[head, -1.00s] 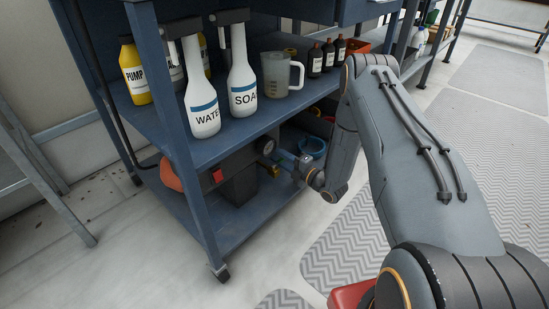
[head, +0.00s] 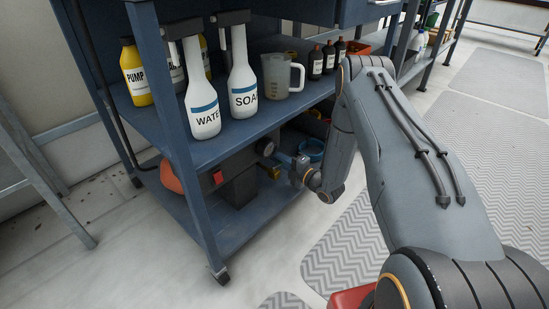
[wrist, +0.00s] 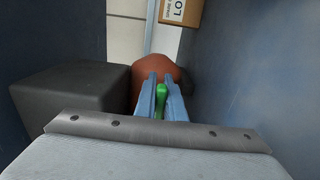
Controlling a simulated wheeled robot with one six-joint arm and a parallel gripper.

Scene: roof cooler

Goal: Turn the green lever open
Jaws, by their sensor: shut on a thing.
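The green lever (wrist: 160,98) shows in the wrist view as a narrow green strip between the two blue fingers of my gripper (wrist: 160,88). The fingers are shut on it, one on each side, and hide much of it. In the head view my gripper (head: 280,158) reaches in over the cart's lower shelf, close to a round gauge (head: 265,147). The lever cannot be made out in the head view, so its exact angle is unclear.
A dark box-shaped unit (head: 240,186) and an orange rounded object (head: 171,177) sit on the lower shelf (head: 222,226). Bottles and a clear jug (head: 277,75) stand on the shelf above. A blue coil (head: 313,150) lies behind my gripper. Cart walls leave little room.

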